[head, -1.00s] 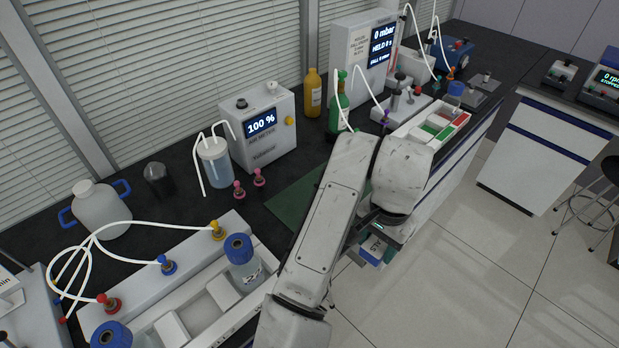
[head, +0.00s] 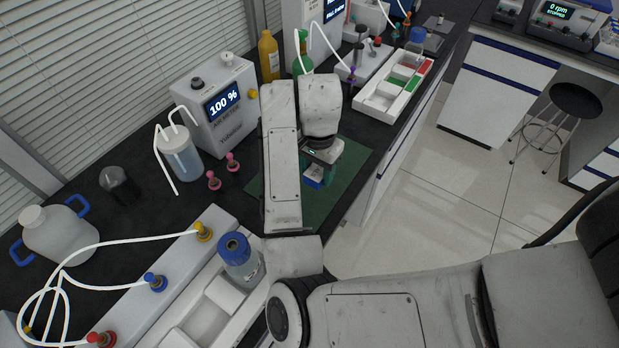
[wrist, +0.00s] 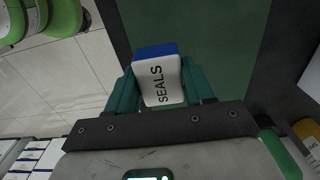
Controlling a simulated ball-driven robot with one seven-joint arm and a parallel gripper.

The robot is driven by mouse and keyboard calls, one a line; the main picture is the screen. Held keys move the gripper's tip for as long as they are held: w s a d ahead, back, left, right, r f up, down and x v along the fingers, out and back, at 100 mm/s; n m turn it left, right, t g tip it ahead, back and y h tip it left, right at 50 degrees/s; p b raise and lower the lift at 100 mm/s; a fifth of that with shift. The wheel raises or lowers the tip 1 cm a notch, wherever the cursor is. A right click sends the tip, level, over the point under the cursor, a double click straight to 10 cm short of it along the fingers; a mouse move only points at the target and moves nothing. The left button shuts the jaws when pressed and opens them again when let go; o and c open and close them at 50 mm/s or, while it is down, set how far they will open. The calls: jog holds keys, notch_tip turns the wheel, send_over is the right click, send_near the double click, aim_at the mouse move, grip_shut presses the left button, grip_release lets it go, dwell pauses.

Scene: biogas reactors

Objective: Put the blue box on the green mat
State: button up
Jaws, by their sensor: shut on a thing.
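The blue box (wrist: 158,80) carries a white label reading SEALS in the wrist view. My gripper (wrist: 160,88) is shut on it, with a teal finger on either side. In the head view the box's blue part (head: 313,183) shows below my gripper (head: 318,170), in front of the green mat. The green mat (head: 348,160) lies flat on the dark bench, partly hidden by my arm. In the wrist view the mat (wrist: 225,35) lies beyond the box, which overlaps its near left part. I cannot tell the gap between box and mat.
A blue-capped bottle (head: 238,258) in a white tray stands left of my arm. Pink-topped fittings (head: 214,181) and the air meter (head: 215,105) stand left of the mat. A white tray (head: 372,105) with red and green sections lies behind it. The bench edge is right.

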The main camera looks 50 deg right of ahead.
aim_at(311, 171)
jog(key=w+f, duration=0.1)
jog(key=w+d+f, duration=0.1)
jog(key=f, duration=0.1)
jog(key=w+f+p, duration=0.1)
jog(key=shift+d+f, duration=0.25)
jog(key=shift+d, duration=0.15)
jog(key=shift+w+d+f+p, duration=0.15)
jog(key=shift+f+p, duration=0.35)
jog(key=shift+f, duration=1.3)
jog(key=shift+f, duration=0.1)
jog(key=o, duration=1)
jog(key=shift+o, duration=0.2)
